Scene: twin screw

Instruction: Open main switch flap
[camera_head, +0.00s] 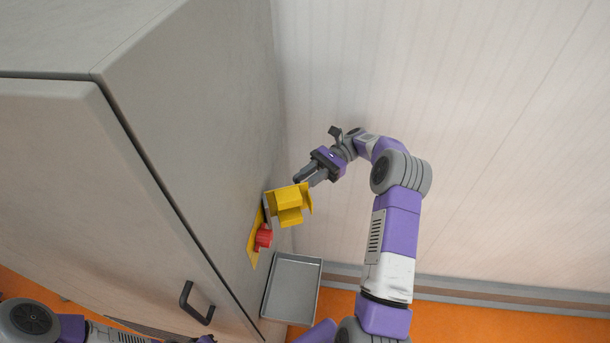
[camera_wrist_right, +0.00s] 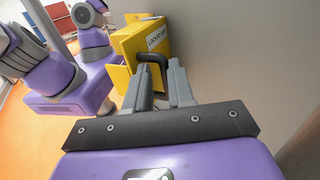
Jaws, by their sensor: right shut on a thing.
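The yellow main switch flap (camera_head: 288,197) stands out from the side of the grey cabinet, swung up away from its yellow backplate (camera_head: 252,250). The red switch knob (camera_head: 263,237) shows below it, uncovered. My right gripper (camera_head: 301,180) is at the flap's upper edge. In the right wrist view the flap (camera_wrist_right: 148,45) carries a label, and my right gripper (camera_wrist_right: 158,74) is shut on its dark looped handle (camera_wrist_right: 153,60). Part of my left arm shows at the lower left of the head view, but its gripper is out of view.
The grey cabinet (camera_head: 190,110) fills the left side, with a dark door handle (camera_head: 187,302) low on its front. A grey tray (camera_head: 265,305) is fixed to the cabinet side below the switch.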

